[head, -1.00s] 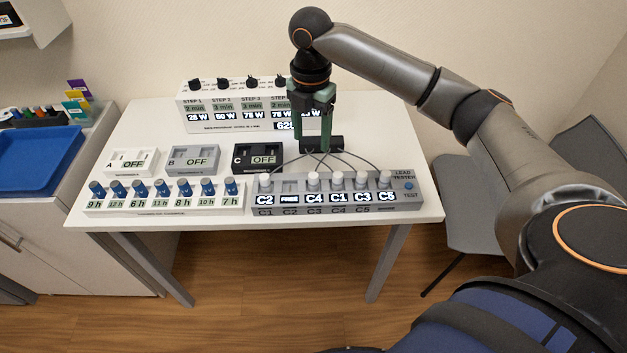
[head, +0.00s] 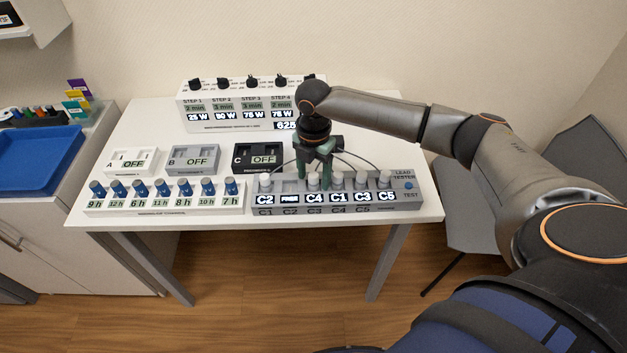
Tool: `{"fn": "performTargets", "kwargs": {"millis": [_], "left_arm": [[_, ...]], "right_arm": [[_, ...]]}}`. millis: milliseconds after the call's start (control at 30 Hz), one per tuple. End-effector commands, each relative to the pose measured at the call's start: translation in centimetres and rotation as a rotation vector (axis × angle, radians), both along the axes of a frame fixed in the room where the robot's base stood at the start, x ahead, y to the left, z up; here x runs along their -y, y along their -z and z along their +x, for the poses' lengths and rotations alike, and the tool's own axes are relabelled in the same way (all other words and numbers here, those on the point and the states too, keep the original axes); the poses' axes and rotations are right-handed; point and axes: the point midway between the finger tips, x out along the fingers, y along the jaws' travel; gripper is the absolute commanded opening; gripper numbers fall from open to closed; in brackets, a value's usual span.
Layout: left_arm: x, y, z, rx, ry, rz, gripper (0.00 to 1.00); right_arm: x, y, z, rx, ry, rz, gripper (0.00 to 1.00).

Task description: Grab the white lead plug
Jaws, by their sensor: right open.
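Several white lead plugs stand in a row in the grey lead tester (head: 330,208) at the table's front right. They sit above the labels C2, C4, C1, C3 and C5; the position marked FREE holds no plug. My right gripper (head: 314,180) points down at the row, open, with its green fingers on either side of the C4 plug (head: 313,184). I cannot tell whether the fingers touch it. The C2 plug (head: 265,183) stands to the left, and the C1 plug (head: 337,181) is close to the right finger. My left gripper is out of view.
Blue-topped plugs stand in a white strip (head: 165,206) to the left. Three boxes reading OFF, A (head: 120,158), B (head: 178,156) and C (head: 243,152), sit behind. A white step panel with dark knobs (head: 190,108) stands at the back. Thin cables run behind the tester.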

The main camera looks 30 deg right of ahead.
Motion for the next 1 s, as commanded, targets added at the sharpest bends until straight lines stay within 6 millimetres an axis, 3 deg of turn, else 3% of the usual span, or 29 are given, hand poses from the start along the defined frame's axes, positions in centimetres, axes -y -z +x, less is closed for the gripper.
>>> {"fn": "performTargets", "kwargs": {"millis": [200,800,1000], "left_arm": [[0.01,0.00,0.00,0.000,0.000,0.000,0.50],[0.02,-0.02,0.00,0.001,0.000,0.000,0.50],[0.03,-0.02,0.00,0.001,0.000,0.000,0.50]], "right_arm": [[0.00,0.09,0.01,0.000,0.000,0.000,0.66],[0.02,0.04,0.01,0.000,0.000,0.000,0.00],[0.02,0.04,0.01,0.000,0.000,0.000,0.00]]}}
